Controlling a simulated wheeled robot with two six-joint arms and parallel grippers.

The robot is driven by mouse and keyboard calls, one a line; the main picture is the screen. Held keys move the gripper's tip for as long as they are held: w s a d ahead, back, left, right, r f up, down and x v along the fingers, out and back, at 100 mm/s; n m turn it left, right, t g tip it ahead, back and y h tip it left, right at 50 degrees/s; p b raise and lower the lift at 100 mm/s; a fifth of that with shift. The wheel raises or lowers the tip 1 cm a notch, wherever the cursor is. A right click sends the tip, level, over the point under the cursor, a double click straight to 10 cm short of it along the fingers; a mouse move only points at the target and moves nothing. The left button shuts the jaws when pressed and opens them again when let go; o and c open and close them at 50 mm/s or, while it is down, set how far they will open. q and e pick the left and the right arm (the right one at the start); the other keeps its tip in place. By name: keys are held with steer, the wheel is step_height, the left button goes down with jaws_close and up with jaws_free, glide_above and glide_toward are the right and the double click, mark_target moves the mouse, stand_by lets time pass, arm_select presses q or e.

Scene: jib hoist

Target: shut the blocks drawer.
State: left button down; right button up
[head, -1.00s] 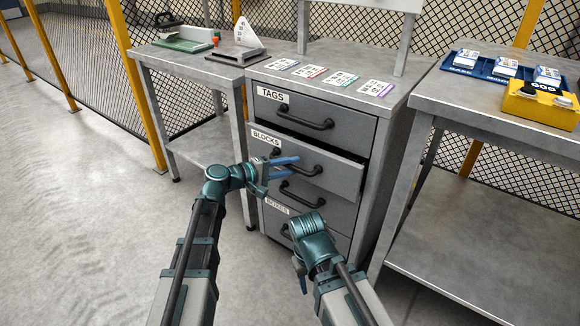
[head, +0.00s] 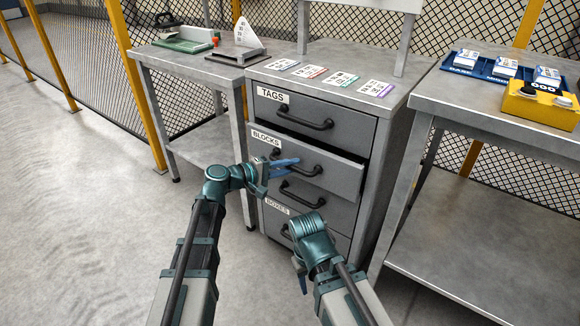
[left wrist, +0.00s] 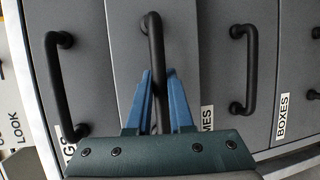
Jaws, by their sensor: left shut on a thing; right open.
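The blocks drawer (head: 340,165), labelled BLOCKS, is the second from the top in the grey cabinet. It stands partly open, its front jutting out past the drawers above and below. My left gripper (head: 290,166) is at its black bar handle (head: 314,170). In the left wrist view the blue fingers (left wrist: 160,88) lie on either side of this handle (left wrist: 154,45), shut on it. My right gripper (head: 300,274) is lower, in front of the bottom drawers, open and apart from the cabinet; its fingers are mostly hidden behind its wrist.
The tags drawer (head: 340,121) above looks shut; the boxes drawer (head: 277,218) is low down. Cards (head: 340,79) lie on the cabinet top. A table (head: 490,108) with a blue tray (head: 485,66) and yellow box (head: 540,107) stands right, another table (head: 180,59) left. Floor at left is clear.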

mark_target(298, 176)
arm_select(q)
steer(key=shift+w, duration=0.15)
stand_by(0.4)
steer(key=w+d, duration=0.2)
steer(key=w, duration=0.1)
steer(key=shift+w+d, duration=0.3)
steer(key=c, duration=0.8)
jaws_free()
steer(key=shift+s+a+r, duration=0.15)
steer(key=shift+s+a, duration=0.1)
steer(key=p+v, duration=0.2)
steer(key=v, duration=1.1)
steer(key=shift+a, duration=0.15)
